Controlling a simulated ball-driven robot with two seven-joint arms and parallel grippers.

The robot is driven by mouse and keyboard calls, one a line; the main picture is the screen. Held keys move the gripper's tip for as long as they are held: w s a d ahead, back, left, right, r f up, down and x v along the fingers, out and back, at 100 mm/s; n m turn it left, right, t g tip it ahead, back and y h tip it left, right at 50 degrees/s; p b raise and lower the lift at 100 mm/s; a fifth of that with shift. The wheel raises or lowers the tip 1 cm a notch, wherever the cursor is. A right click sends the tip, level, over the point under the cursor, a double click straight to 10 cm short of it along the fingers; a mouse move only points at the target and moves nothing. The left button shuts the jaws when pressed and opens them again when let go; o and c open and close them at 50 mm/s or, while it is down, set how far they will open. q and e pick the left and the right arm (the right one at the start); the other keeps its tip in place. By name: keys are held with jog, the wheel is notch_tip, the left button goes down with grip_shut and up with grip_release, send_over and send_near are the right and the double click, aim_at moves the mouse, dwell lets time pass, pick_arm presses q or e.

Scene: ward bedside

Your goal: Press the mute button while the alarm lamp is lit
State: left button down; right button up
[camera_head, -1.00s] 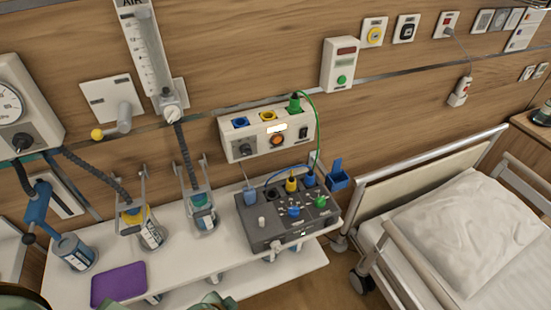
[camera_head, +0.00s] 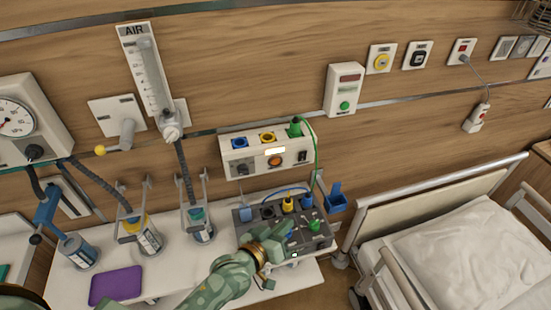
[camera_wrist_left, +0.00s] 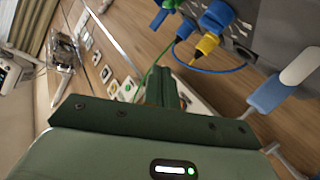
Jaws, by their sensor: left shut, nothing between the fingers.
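A white wall unit (camera_head: 345,90) has a dark red window (camera_head: 349,78) at its top and a round green button (camera_head: 344,105) below. Its label is too small to read, and I cannot tell whether the window is lit. A lower cream panel (camera_head: 240,165) has an orange round button (camera_head: 275,161) under a bright white strip (camera_head: 275,151). I cannot tell which is the mute button or alarm lamp. My left gripper (camera_head: 283,238) is shut and empty over the grey connector box (camera_head: 318,241), below the cream panel. Its fingers (camera_wrist_left: 165,88) show in the wrist view.
Blue and yellow plugs (camera_head: 287,202) stand on the grey box, with a green cable (camera_head: 316,150) rising to the panel. Bottles in holders and a purple pad (camera_head: 116,286) are on the white shelf (camera_head: 190,268) at left. A bed (camera_head: 440,255) is at right.

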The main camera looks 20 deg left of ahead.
aim_at(275, 161)
pick_arm(q)
jog(key=w+a+r+n+t+y, duration=0.1)
jog(key=w+r+n+t, duration=0.3)
jog(key=r+n, duration=0.1)
jog(key=shift+w+r+n+y+p, duration=0.25)
jog(key=shift+w+n+y+p, duration=0.1)
jog(key=shift+n, duration=0.35)
pick_arm(e)
jog(key=shift+w+d+r, duration=0.4)
jog(key=shift+w+r, duration=0.05)
jog(key=shift+w, duration=0.2)
pick_arm(q)
jog(key=shift+a, duration=0.15)
jog(key=w+a+b, duration=0.3)
jog(key=w+a, duration=0.2)
jog(key=w, duration=0.2)
jog(key=shift+b, duration=0.35)
pick_arm(e)
jog(key=shift+s+f, duration=0.15)
jog(key=shift+f, duration=1.6)
pick_arm(q)
jog(key=shift+w, duration=0.15)
jog(key=shift+w+a, duration=0.2)
jog(key=shift+w, duration=0.1)
pick_arm(e)
jog(key=shift+f, duration=0.1)
